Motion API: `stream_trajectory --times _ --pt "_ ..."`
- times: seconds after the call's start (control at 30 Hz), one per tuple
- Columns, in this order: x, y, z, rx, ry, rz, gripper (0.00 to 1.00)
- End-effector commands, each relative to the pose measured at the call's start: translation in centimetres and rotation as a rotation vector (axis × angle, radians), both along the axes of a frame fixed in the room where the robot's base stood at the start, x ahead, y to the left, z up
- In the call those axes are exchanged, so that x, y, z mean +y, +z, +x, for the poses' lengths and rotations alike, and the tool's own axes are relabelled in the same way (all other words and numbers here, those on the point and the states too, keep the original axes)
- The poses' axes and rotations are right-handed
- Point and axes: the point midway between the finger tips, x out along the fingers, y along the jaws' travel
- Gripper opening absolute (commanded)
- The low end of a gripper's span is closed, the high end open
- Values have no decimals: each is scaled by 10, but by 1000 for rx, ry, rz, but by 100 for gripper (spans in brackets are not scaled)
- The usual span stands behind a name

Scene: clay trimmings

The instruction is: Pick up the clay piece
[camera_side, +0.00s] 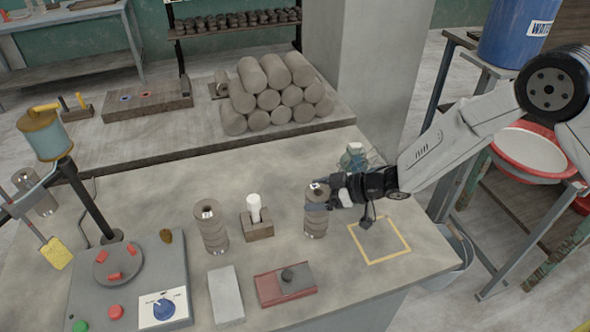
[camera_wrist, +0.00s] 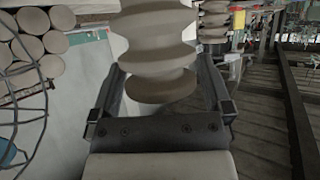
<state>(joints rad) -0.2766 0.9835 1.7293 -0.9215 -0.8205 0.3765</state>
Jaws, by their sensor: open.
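A ridged grey-brown clay piece (camera_side: 316,222) stands upright on the worktable, like a short column with several rings. My gripper (camera_side: 338,191) reaches it from the right, near its upper part. In the wrist view the clay piece (camera_wrist: 155,45) stands between the two fingers of my gripper (camera_wrist: 160,85). The jaws are open, one finger on each side. A gap shows between the left finger and the clay; contact at the right finger is hard to tell. A similar ridged column (camera_side: 212,230) stands farther left.
A white-topped tool in a brown block (camera_side: 257,222) stands between the columns. A grey block (camera_side: 225,296) and a reddish tray (camera_side: 272,293) lie in front. A yellow-outlined square (camera_side: 396,254) is at the right. Clay rolls (camera_side: 262,98) are stacked behind.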

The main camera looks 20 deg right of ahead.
Motion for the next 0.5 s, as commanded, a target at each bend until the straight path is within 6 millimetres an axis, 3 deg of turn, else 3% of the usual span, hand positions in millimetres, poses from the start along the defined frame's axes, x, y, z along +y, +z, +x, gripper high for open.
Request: stream_trajectory --times 0.03,0.07,0.3,0.33,0.5 --pt "0 0 0 0 0 0 90" --pt "0 0 0 0 0 0 81" --pt "0 0 0 0 0 0 5" --pt "0 0 0 0 0 0 0" --pt "0 2 1 -4 0 2 0"
